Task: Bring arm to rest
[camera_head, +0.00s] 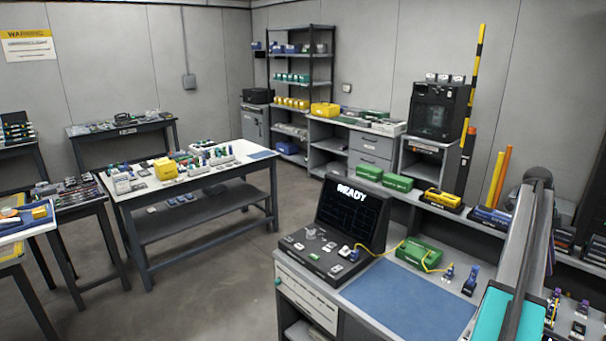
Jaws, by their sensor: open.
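A long grey structure, which looks like part of my arm, slants up the right side of the view and hides part of the bench and shelf behind it. My gripper does not show in this view, so its fingers and anything between them cannot be seen. The fusion splicer (318,252) stands on the near bench with its dark screen (352,212) raised and reading "READY". A yellow fibre runs from the splicer to a green box (419,254) and on to a small blue connector (447,272).
A blue mat (408,302) lies bare on the near bench. A teal surface (488,316) and small parts (579,328) are at lower right. Green boxes and a yellow bin (443,200) line the shelf behind. A white-topped table (188,183) stands left, with open floor between.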

